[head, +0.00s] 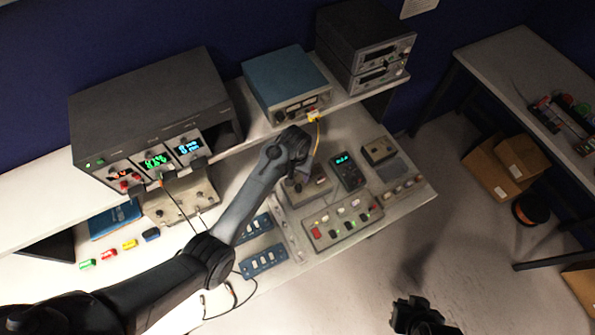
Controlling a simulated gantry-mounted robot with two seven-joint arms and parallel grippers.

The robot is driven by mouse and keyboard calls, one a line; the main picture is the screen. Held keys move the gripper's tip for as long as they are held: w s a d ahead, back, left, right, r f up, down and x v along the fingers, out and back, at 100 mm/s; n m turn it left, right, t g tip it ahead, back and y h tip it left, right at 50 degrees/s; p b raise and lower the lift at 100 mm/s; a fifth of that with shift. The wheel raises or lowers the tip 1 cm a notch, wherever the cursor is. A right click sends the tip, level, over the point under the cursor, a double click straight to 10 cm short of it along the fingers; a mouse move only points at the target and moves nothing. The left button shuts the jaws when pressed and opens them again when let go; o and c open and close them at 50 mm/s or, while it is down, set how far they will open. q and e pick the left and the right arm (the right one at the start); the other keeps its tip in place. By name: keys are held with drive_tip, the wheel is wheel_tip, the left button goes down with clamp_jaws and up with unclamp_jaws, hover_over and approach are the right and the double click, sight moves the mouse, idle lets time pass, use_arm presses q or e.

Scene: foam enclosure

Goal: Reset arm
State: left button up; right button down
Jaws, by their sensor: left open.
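My left arm reaches in from the lower left across the bench (415,205). My left gripper (303,168) is at its far end, above the instruments near the shelf's front edge. Its jaws are open, small and partly hidden by the wrist, and I see nothing held. A dark gripper, my right one (410,308), shows at the bottom edge over the floor, apart from the bench. Its fingers are too dark to read.
On the shelf stand a large power supply (150,95), a blue instrument (285,82) and stacked dark units (362,45). A switch panel (343,224), a handheld meter (347,170) and loose cables lie below. A side table (500,62) and cardboard boxes (492,170) are right.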

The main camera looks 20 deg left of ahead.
use_arm(q)
drive_tip(key=shift+r, duration=0.15)
idle(0.3)
drive_tip(key=s+a+r+t, duration=0.1)
drive_tip(key=s+a, duration=0.1)
drive_tip(key=s, duration=0.6)
drive_tip(key=s+a+r+t, duration=0.1)
drive_tip(key=s+a, duration=0.2)
drive_tip(key=s, duration=0.4)
drive_tip(key=s+r+m+t, duration=0.1)
drive_tip(key=s+r, duration=0.9)
drive_tip(key=s, duration=0.3)
drive_tip(key=shift+a+m+t+p, duration=0.15)
drive_tip(key=shift+m+t+p, duration=0.15)
drive_tip(key=shift+p, duration=0.05)
